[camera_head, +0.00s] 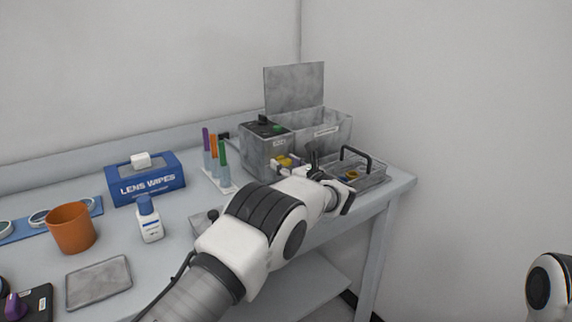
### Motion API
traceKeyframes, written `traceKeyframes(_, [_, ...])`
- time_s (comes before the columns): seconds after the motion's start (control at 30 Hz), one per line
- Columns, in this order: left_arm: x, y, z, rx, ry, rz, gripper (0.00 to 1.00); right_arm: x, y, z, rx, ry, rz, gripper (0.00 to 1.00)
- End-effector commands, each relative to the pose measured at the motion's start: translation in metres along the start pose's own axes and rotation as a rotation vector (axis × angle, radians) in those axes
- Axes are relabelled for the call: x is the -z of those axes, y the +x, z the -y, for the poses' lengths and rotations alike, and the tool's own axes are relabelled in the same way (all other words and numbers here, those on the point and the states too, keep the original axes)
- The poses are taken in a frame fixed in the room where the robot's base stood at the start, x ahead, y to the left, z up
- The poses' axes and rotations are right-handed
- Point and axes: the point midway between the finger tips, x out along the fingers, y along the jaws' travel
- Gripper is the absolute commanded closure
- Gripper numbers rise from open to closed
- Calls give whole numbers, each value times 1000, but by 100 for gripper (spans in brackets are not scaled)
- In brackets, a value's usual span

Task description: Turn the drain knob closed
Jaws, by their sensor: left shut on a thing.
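A grey bath unit (258,150) stands at the back right of the bench, with a black knob and a green button on its top. A small yellow part (285,161), which looks like the drain knob, shows low on its front. My left arm reaches across the bench from below. My left gripper (296,165) is at the unit's front, shut on what appears to be this knob. The fingers and wrist hide much of it, so its turned position cannot be read. My right gripper is out of view; only a part of my right arm shows at the lower right.
A wire-handled basket (372,176) stands close right of my left wrist. An open grey tank (335,128) is behind. Upright coloured tubes (222,160), a white bottle (149,222), a blue wipes box (148,184) and an orange cup (71,230) stand to the left.

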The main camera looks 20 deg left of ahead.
Motion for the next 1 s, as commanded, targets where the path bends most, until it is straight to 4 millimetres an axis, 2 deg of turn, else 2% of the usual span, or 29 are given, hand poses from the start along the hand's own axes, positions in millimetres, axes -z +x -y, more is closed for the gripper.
traceKeyframes(0.37, [0, 0, 1, -1, 198, 0, 83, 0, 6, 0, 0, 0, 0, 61])
traceKeyframes(1.0, [0, 0, 3, 0, 798, 0, 83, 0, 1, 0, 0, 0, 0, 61])
